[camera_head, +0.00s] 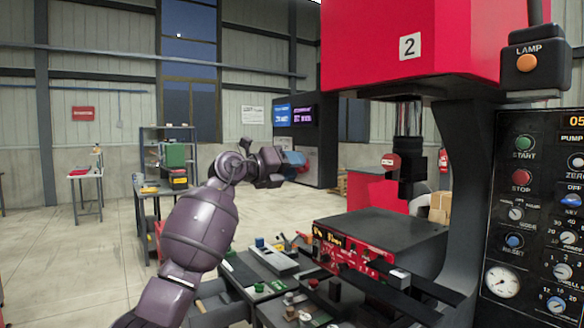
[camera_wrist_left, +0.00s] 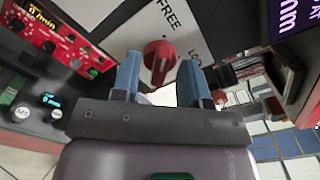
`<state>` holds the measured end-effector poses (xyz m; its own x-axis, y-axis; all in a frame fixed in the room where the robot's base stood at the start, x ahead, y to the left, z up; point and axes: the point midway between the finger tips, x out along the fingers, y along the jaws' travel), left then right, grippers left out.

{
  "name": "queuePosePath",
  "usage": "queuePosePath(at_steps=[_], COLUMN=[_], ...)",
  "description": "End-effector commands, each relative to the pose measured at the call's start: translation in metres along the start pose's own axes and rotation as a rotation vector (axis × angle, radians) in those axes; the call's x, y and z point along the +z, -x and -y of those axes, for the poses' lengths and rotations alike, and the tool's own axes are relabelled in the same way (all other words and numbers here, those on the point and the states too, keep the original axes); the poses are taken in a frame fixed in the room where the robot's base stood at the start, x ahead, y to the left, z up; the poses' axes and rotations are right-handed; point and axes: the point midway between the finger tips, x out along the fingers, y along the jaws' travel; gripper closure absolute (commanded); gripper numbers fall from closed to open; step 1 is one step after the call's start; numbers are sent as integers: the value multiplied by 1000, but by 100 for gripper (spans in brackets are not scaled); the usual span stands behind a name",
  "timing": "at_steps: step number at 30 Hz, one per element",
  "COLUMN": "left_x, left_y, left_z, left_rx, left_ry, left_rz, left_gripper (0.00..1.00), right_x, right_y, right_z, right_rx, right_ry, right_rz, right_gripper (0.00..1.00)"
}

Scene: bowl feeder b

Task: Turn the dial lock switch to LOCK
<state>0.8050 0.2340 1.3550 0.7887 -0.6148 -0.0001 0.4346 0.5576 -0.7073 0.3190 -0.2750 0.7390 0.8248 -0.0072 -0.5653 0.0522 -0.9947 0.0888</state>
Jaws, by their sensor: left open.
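The dial lock switch (camera_wrist_left: 158,56) is a round red knob with a raised grip bar, on a pale plate marked FREE and LOCK in the left wrist view. FREE is above it and LOCK is to its right, partly covered by a finger. I cannot tell exactly which mark the knob points at. My left gripper (camera_wrist_left: 160,68) is open, with its blue fingers on either side of the knob in the picture; contact cannot be told. In the head view the left gripper (camera_head: 296,160) is raised, pointing right, left of the press. My right gripper is not in view.
The red press (camera_head: 410,45) with its dark table (camera_head: 385,228) stands at the right. A control panel (camera_head: 535,215) with buttons and dials is at the far right. A bench (camera_head: 262,272) with small items lies below my arm. Open floor is at the left.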

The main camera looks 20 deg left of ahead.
Motion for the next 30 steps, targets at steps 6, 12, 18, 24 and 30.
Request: queuePosePath(at_steps=[6, 12, 18, 24, 30], left_x=[0, 0, 2, 4, 4], left_y=[0, 0, 1, 3, 3], left_z=[0, 0, 2, 4, 3], left_rx=[0, 0, 1, 3, 4], left_ry=[0, 0, -19, -96, -234], left_rz=[0, 0, 0, 0, 0], left_gripper=[84, 100, 100, 100, 100], right_x=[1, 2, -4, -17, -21], right_y=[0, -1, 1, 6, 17], right_z=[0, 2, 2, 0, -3], right_rx=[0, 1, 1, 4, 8], right_ry=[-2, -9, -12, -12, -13], right_rz=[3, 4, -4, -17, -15], right_gripper=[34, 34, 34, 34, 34])
